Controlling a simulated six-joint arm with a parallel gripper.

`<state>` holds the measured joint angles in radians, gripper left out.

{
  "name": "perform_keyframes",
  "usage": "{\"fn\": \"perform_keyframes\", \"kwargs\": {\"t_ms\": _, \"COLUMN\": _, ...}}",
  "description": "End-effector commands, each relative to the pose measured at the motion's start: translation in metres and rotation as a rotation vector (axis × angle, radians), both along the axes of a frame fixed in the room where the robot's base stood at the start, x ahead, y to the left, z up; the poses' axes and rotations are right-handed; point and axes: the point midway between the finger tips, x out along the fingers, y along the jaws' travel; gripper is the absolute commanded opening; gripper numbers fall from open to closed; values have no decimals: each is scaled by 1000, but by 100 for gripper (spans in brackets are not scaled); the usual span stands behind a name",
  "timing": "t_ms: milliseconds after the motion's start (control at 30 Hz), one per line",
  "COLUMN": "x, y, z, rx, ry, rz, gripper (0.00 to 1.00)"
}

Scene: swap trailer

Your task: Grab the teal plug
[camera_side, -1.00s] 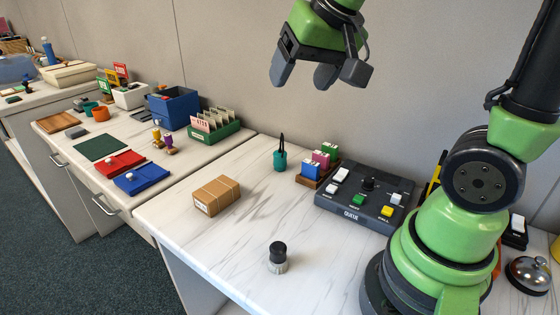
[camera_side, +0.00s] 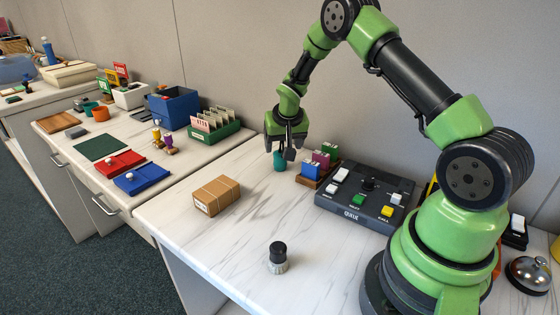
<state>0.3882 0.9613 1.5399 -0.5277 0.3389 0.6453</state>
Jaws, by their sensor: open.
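A small teal item (camera_side: 280,164), cup-shaped, stands upright near the back of the white marbled table; I cannot tell for sure that it is the plug. Its slim dark upper part is now mostly hidden by my gripper. My gripper (camera_side: 282,152) points down right at it, with the dark fingers open at its top. I cannot tell whether the fingers touch it or are in front of it. A second teal item (camera_side: 90,107), like a mug, stands on the farther table at the left.
A wooden rack (camera_side: 315,180) with blue, pink and green blocks stands close to the right of my gripper. A cardboard box (camera_side: 217,195) and a black-topped knob (camera_side: 278,258) stand nearer. The table between them is clear.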

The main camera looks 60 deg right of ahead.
Motion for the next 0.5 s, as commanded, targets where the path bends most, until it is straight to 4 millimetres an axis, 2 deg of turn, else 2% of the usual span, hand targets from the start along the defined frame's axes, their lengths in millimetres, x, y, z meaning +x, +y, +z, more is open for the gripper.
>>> {"fn": "perform_keyframes", "kwargs": {"t_ms": 267, "x": 7, "y": -6, "z": -22, "rx": 1, "ry": 2, "rz": -1, "gripper": 71}}
{"fn": "perform_keyframes", "kwargs": {"t_ms": 500, "x": 20, "y": -16, "z": -51, "rx": 1, "ry": 2, "rz": -1, "gripper": 71}}
